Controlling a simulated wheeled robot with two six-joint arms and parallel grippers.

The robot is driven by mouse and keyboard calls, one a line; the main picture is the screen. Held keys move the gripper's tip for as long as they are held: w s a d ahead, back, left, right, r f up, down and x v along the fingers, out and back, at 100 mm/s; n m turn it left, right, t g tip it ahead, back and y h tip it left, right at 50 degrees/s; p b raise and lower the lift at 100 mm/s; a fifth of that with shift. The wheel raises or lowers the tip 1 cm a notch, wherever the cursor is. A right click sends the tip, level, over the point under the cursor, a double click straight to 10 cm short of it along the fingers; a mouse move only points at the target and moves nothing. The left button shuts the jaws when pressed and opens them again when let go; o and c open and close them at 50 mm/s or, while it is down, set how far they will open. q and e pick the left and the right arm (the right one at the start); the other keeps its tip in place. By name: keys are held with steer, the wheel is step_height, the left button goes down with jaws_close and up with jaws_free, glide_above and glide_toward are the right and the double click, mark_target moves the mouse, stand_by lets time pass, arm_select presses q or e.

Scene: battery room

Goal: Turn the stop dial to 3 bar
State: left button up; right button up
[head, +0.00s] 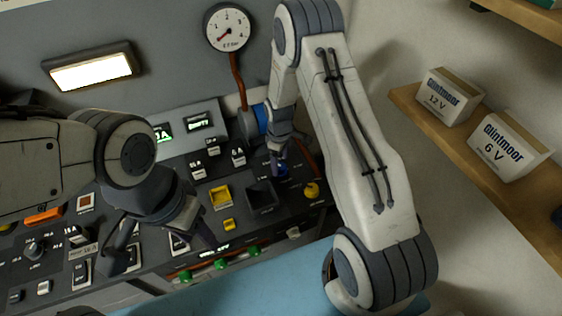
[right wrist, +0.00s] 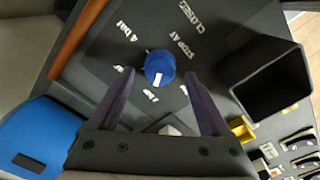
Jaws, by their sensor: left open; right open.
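The stop dial is a blue round knob (right wrist: 160,67) on the dark panel. In the right wrist view its white mark points down and slightly left. "4 bar" is printed to its upper left, "STOP AT" to its right and "CLOSED" to its upper right; the smaller marks near the fingers are unreadable. My right gripper (right wrist: 158,78) is open, with one fingertip on each side of the knob and small gaps visible. The knob also shows in the head view (head: 282,170), partly under my right gripper. My left gripper (head: 163,242) is open over the panel's left part.
A round gauge (head: 228,27) hangs on the wall above the panel. A black open box (head: 261,196), a yellow socket (head: 220,197) and a yellow knob (head: 312,190) are near the dial. Battery boxes (head: 451,97) stand on a wooden shelf at right.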

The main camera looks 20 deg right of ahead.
steer(key=shift+f, duration=1.1)
jaws_close()
